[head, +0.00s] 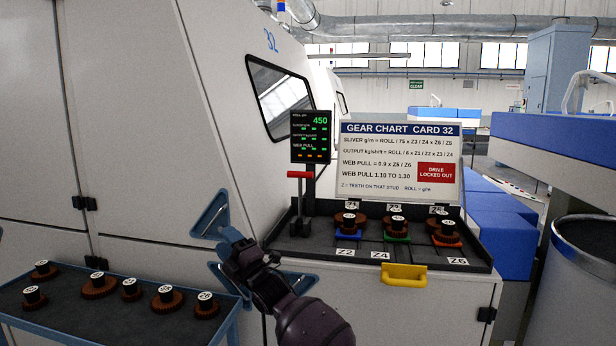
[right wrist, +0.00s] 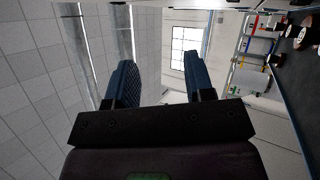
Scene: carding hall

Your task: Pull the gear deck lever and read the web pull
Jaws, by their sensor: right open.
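The gear deck lever (head: 300,190) stands upright at the left end of the gear deck (head: 340,256), with a red crossbar handle on a dark post. Behind it a black display (head: 312,137) shows 450 in green at the top; its lower lines, including web pull, are too small to read surely. My right gripper (head: 206,250) is open and empty, left of and below the lever, apart from it, in front of the white machine side. In the right wrist view the two blue fingers (right wrist: 158,75) are spread with nothing between them. My left gripper is out of view.
A gear chart card (head: 398,162) stands behind the deck, with a red "drive locked out" sign. Gears sit on the deck's studs. A yellow handle (head: 404,275) is on its front. A tray (head: 120,322) of several loose gears is at lower left. A can (head: 585,270) stands right.

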